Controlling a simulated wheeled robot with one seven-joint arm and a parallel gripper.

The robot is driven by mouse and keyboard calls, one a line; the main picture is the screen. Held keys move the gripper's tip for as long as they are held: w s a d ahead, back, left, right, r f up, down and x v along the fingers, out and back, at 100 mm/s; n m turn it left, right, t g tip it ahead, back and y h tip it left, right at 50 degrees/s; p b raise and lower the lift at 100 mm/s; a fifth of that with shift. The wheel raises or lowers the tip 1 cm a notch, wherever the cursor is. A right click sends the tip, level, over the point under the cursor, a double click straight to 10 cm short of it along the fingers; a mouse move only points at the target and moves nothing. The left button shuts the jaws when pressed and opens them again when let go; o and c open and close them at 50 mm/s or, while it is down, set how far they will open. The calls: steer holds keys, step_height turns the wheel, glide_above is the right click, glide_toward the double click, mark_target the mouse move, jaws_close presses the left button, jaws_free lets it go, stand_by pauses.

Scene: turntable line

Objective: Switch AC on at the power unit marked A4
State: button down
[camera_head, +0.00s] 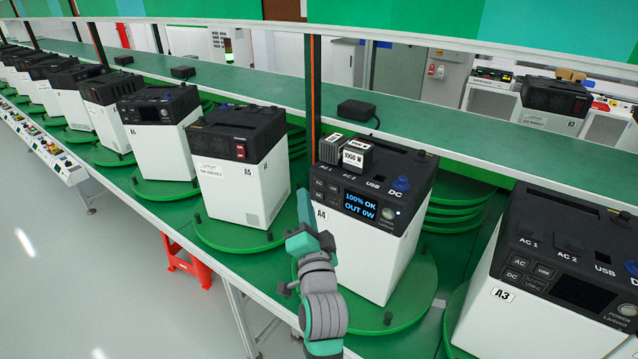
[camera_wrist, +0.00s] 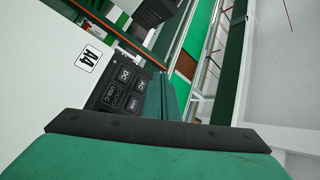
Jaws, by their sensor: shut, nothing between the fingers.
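The power unit A4 (camera_head: 370,255) is a white box with a black top, upright on a green turntable plate. Its label (camera_head: 320,213) also shows in the wrist view (camera_wrist: 90,58). Its screen (camera_head: 360,205) is lit and reads "100% OK, OUT 0W". The AC button (camera_wrist: 140,86) sits in a small button block with DC, USB and USB-C. My gripper (camera_head: 304,200) is shut and empty, left of the unit's front. In the wrist view its fingers (camera_wrist: 168,92) point towards the block, close beside AC; whether they touch it is unclear.
Unit A5 (camera_head: 235,180) stands left and unit A3 (camera_head: 540,265) right, its screen dark. Two grey plugs sit in A4's top, one marked 1000 W (camera_head: 357,154). A green shelf (camera_head: 430,135) runs behind. The floor (camera_head: 100,255) at the left is clear.

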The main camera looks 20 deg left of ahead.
mark_target(312, 176)
steer(key=shift+w+d, duration=0.25)
steer(key=shift+w, duration=0.4)
steer(key=shift+w+d, duration=0.2)
steer(key=shift+w, duration=0.45)
stand_by(0.6)
stand_by(0.4)
steer(key=shift+w, duration=0.1)
steer(key=shift+w+d, duration=0.1)
steer(key=shift+w, duration=0.25)
steer(key=shift+w+d, duration=0.1)
steer(key=shift+w, duration=0.2)
stand_by(0.8)
steer(key=shift+s, duration=0.7)
